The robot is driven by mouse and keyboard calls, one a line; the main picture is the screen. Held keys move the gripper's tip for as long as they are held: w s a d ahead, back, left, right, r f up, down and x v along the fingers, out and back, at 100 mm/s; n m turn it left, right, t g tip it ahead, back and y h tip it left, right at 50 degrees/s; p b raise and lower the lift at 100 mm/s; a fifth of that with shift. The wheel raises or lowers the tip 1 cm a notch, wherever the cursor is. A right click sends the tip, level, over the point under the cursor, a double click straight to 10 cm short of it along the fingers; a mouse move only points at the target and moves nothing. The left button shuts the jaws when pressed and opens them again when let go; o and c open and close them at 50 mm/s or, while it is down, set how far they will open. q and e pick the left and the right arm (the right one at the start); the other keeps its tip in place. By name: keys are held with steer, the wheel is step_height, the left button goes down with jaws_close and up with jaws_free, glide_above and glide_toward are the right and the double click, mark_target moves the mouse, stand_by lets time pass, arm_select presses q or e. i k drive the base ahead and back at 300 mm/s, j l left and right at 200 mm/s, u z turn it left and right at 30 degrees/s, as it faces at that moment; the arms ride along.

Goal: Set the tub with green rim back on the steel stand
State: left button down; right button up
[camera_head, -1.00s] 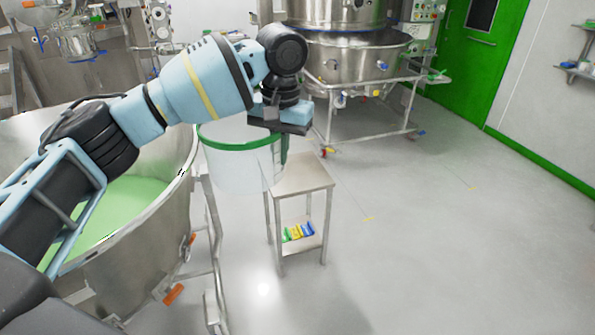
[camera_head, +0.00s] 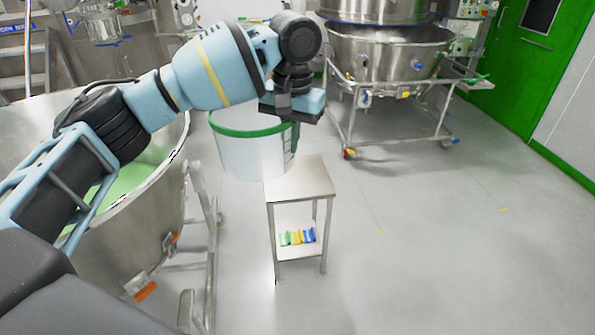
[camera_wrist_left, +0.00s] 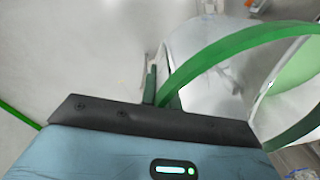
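The white translucent tub with green rim (camera_head: 248,155) hangs upright in the head view. My left gripper (camera_head: 292,136) is shut on the right side of its rim. In the left wrist view, the gripper's dark green fingers (camera_wrist_left: 162,88) pinch the green rim of the tub (camera_wrist_left: 225,45). The steel stand (camera_head: 312,180) is a small table to the right of the tub. The tub overlaps the left part of its top in the picture and seems to be above it; the gap cannot be judged. My right gripper is not in view.
A large steel vessel (camera_head: 135,245) with green contents stands at the left, close to the tub. Small coloured items (camera_head: 298,236) lie on the stand's lower shelf. A wheeled steel machine (camera_head: 385,60) stands behind. Floor at the right is clear.

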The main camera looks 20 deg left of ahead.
mark_target(296, 177)
steer(key=i+l+u, duration=0.2)
steer(key=i, duration=0.3)
steer(key=i+l+u, duration=0.15)
steer(key=i, duration=0.3)
steer(key=i+j, duration=0.2)
steer(key=i, duration=0.2)
steer(key=i+j+u, duration=0.15)
steer(key=i+j, duration=0.1)
steer(key=i, duration=0.1)
